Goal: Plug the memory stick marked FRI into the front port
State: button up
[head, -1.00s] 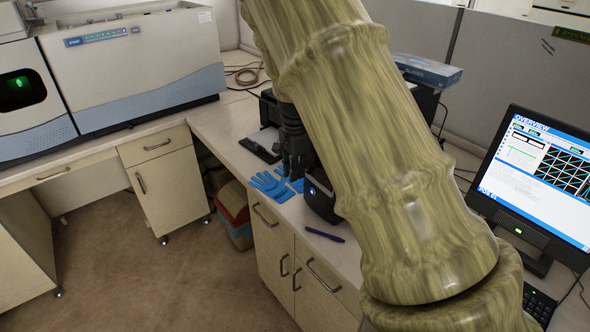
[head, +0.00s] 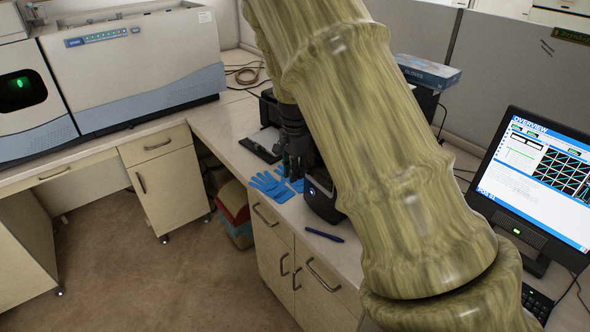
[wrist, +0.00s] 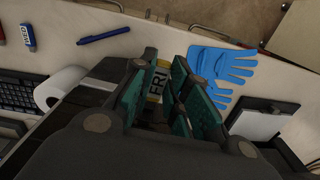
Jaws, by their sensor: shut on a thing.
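The memory stick marked FRI (wrist: 157,83) has a pale label with dark letters and a yellow part. It is between the green-padded fingers of my gripper (wrist: 166,68) in the wrist view, and the gripper is shut on it. In the head view my gripper (head: 294,172) points down over the counter, just left of a small black device (head: 322,200) with a blue light. The stick cannot be made out there. The front port cannot be made out in either view. The fingers hide part of the stick.
Blue gloves (head: 270,186) lie on the counter close to my gripper. A blue pen (head: 324,235) lies near the counter's front edge. A blue-and-white stick (wrist: 28,37) and a paper roll (wrist: 62,88) show in the wrist view. A monitor (head: 535,180) stands at the right.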

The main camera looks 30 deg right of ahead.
jog(key=shift+d, duration=0.6)
dwell(0.7)
